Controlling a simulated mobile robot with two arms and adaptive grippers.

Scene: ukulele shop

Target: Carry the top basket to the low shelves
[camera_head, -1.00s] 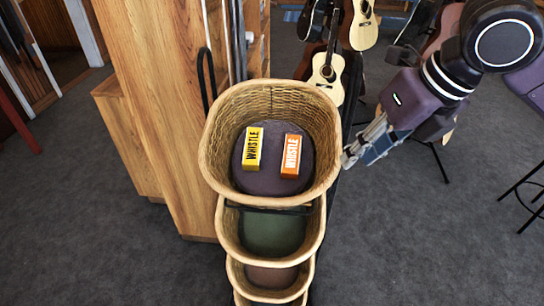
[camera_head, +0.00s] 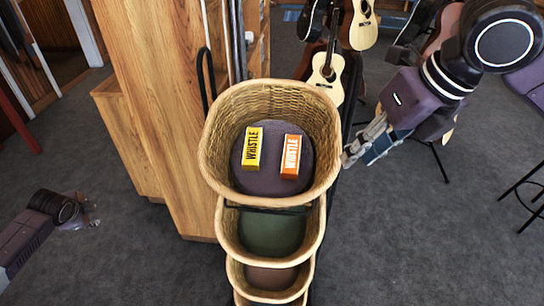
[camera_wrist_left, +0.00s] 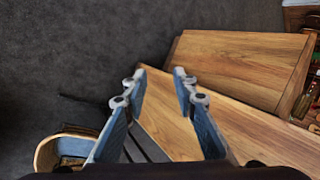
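The top basket (camera_head: 215,130) is wicker, at the top of a stack in the middle of the head view. It holds a yellow WHISTLE box (camera_head: 252,149) and an orange WHISTLE box (camera_head: 291,156) on a dark bottom. My left gripper (camera_head: 92,213) is at the lower left of the head view, well apart from the basket. In the left wrist view its two fingers (camera_wrist_left: 159,73) are spread with nothing between them. My right gripper (camera_head: 347,156) is close to the basket's right rim; contact and finger opening are unclear. I cannot make out the low shelves for certain.
Several more baskets (camera_head: 229,235) sit below on the same stand. A tall wooden cabinet (camera_head: 160,110) stands close left of the stack, with a lower wooden unit (camera_head: 125,145) beside it. Guitars (camera_head: 326,72) hang behind. A stool (camera_head: 524,190) is at right. Grey floor (camera_head: 420,250) is open on both sides.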

